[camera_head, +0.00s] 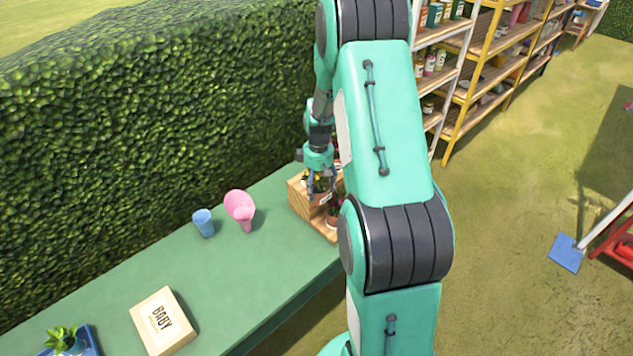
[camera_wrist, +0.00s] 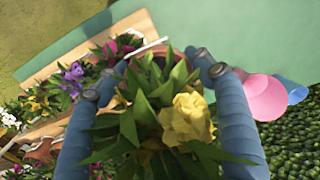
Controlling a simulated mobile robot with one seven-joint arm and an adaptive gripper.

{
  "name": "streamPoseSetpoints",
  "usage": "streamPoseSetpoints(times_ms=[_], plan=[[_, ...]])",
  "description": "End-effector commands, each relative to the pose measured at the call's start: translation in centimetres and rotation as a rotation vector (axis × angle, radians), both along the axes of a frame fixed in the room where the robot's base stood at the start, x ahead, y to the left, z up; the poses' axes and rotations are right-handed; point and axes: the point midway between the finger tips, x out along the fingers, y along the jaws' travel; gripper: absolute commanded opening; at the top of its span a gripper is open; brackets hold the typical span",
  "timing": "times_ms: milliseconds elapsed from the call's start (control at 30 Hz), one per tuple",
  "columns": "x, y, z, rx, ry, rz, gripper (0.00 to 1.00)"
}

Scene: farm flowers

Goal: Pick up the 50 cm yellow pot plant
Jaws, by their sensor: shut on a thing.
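In the wrist view, a leafy plant with a yellow flower, the yellow pot plant (camera_wrist: 187,120), fills the middle between the two blue fingers of my gripper (camera_wrist: 158,75). My gripper is shut on it. Its leaves hide most of its pot; only a bit of reddish rim shows behind them. A white tag or stick shows near the rim. In the head view, my gripper (camera_head: 319,190) is at the wooden stepped stand (camera_head: 298,199) on the green table, partly hidden by my arm. Whether the pot touches the stand cannot be told.
Other potted flowers, purple (camera_wrist: 74,76) and pink, stand in rows on the stand close beside my gripper. A box marked BABY (camera_head: 163,320) lies nearer. A hedge (camera_head: 150,130) runs behind.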

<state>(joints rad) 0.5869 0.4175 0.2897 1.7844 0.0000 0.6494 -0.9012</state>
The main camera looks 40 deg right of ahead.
Motion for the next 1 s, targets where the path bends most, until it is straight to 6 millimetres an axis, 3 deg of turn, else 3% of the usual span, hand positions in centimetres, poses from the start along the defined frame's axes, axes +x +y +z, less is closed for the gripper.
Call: streamPoseSetpoints(times_ms=[267, 1000], plan=[[-0.83, 0.53, 0.14, 0.000, 0.000, 0.000, 0.26], [-0.83, 0.53, 0.14, 0.000, 0.000, 0.000, 0.26]])
